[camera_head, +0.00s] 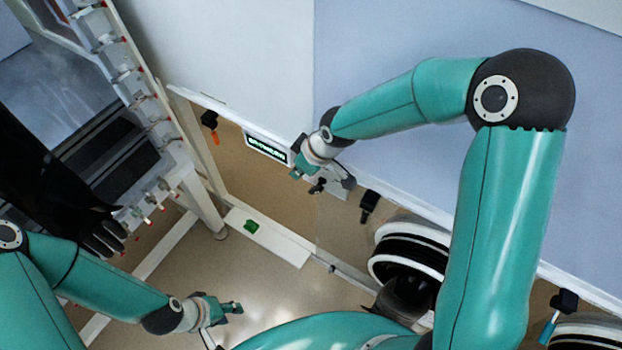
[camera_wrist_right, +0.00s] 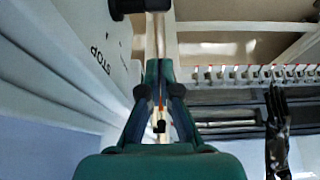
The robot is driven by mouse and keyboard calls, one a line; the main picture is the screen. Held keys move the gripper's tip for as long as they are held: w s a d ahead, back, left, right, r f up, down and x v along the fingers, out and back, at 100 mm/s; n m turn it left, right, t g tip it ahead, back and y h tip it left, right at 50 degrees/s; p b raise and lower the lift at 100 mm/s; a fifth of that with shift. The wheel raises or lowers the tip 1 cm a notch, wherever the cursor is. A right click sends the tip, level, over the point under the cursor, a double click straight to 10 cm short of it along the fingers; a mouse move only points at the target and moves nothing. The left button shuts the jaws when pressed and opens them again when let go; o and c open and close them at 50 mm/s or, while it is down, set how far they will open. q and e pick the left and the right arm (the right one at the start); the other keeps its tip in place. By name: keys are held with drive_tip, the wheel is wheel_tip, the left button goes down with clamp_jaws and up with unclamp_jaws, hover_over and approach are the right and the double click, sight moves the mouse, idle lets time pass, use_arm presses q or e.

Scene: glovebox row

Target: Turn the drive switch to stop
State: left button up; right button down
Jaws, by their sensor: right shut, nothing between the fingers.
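The drive switch shows as a black knob (camera_wrist_right: 140,7) at the top edge of the right wrist view, partly cut off. It stands out from a pale panel (camera_wrist_right: 70,35) printed with STOP. In the head view a small black knob (camera_head: 318,186) sits on a grey plate by the wall, just below my right gripper (camera_head: 298,172). In the right wrist view my right gripper (camera_wrist_right: 159,66) is shut and empty, with its tips below the knob in the picture. I cannot tell whether they touch, nor the knob's setting. My left gripper (camera_head: 236,308) is low at the left, far from the switch.
A lit green display (camera_head: 267,148) is on the wall left of the switch. A black holder with an orange tip (camera_head: 210,121) and another black fitting (camera_head: 369,202) flank it. A black glove (camera_head: 98,230) hangs at left. A round port (camera_head: 408,248) lies below right.

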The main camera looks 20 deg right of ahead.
sight(316, 190)
drive_tip(key=shift+s+d+f, duration=0.9)
drive_tip(key=shift+s+f, duration=0.2)
drive_tip(key=shift+s, duration=0.1)
drive_tip(key=shift+f, duration=0.1)
